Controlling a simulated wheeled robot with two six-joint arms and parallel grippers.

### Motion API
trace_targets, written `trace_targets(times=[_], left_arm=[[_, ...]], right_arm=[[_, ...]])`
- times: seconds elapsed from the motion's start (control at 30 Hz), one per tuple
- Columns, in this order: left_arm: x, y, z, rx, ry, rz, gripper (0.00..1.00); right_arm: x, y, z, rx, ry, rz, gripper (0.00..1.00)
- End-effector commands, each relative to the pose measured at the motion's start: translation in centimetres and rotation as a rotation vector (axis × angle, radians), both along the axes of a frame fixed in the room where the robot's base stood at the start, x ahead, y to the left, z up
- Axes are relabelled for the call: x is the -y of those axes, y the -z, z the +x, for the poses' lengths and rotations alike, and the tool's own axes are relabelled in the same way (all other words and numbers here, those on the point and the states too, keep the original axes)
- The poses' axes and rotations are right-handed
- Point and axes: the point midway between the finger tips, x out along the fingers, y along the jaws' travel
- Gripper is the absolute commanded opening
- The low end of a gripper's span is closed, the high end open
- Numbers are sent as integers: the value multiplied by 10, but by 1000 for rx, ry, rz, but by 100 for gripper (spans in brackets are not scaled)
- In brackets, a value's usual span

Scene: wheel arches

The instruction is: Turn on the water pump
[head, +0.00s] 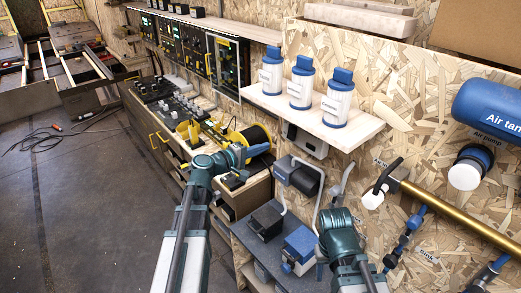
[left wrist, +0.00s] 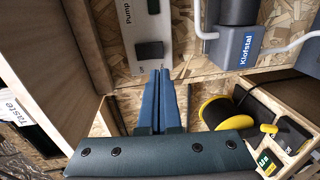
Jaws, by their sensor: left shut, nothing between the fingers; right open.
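The pump panel (left wrist: 136,22) is a light plate on the chipboard wall, marked "Pump", with a dark switch block (left wrist: 149,50) and a second dark part at its top edge. In the head view the panel (head: 312,144) sits just under the white shelf. I cannot tell the switch's position. My left gripper (head: 267,149) is shut and empty. Its blue fingers (left wrist: 162,73) point at the wall, their tips just below the switch block in the wrist view; contact cannot be told. My right arm shows at the bottom of the head view, but its fingers are hidden.
A wooden shelf (head: 328,129) with three white-and-blue canisters juts out above the panel. A grey Klofstal box (left wrist: 238,45) with pipes is beside the panel. A yellow-and-black reel (head: 258,138) stands in a wooden bay nearby. A brass pipe (head: 450,214) runs along the right wall.

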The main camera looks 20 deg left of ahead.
Motion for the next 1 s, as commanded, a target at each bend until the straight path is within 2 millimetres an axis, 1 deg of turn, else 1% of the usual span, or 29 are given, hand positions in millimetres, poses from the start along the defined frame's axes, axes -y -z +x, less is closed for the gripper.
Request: trace_targets(times=[0.03,0.2,0.4,0.5,0.7,1.0], left_arm=[[7,3,13,0,4,0,0],[26,8,42,0,3,2,0],[43,12,67,0,2,1,0],[50,13,76,0,1,1,0],[55,14,83,0,1,1,0],[56,14,84,1,0,1,0]], right_arm=[[0,3,0,0,0,0,50],[0,8,0,0,0,0,50],[0,12,0,0,0,0,50],[0,13,0,0,0,0,50],[0,14,0,0,0,0,50],[0,14,0,0,0,0,50]])
